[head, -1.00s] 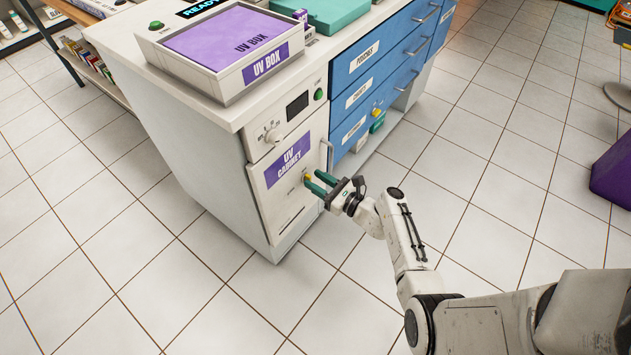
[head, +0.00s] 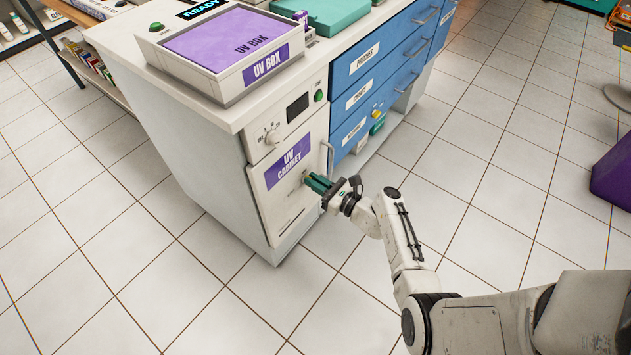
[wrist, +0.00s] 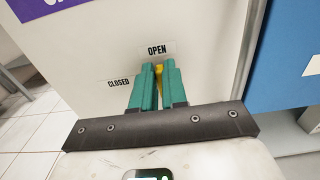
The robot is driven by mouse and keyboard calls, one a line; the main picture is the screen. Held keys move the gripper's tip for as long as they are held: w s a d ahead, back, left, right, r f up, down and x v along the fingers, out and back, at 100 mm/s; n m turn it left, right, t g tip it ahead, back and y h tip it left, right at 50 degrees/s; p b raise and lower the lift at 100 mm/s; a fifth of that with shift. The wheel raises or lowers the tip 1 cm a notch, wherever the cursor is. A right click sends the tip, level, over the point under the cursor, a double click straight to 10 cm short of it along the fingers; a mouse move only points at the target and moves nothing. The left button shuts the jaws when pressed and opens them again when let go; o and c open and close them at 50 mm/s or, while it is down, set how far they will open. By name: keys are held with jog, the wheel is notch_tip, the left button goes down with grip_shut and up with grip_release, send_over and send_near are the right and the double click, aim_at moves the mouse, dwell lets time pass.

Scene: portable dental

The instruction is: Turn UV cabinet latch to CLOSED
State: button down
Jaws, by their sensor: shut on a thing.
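The UV cabinet (head: 285,185) is a white door with a purple label under the counter in the head view. Its yellow latch (wrist: 159,72) shows as a sliver between my green fingers in the wrist view, just below the OPEN label (wrist: 157,49). The CLOSED label (wrist: 118,83) is to the left and lower. My gripper (head: 309,180) is shut on the latch at the door's front; the fingers (wrist: 157,85) hide most of it. The latch points up toward OPEN.
A vertical door handle (head: 328,158) stands right of the latch. Blue drawers (head: 365,95) are farther right. The UV box (head: 222,48) sits on the counter above. The tiled floor (head: 480,200) in front is clear.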

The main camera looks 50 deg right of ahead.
jog(key=shift+n, duration=0.3)
jog(key=n+b, duration=0.1)
jog(key=n, duration=0.1)
jog(key=n+b, duration=0.2)
jog(key=n, duration=0.1)
jog(key=a+f+n+b, duration=0.1)
jog(key=n, duration=0.2)
jog(key=shift+a, duration=0.1)
jog(key=n+b, duration=0.5)
jog(key=shift+a+f, duration=0.3)
jog(key=shift+f, duration=0.1)
jog(key=n+b, duration=0.4)
jog(key=shift+f, duration=0.1)
jog(key=shift+n, duration=0.3)
jog(key=c, duration=1.2)
grip_release()
jog(key=shift+o, duration=0.2)
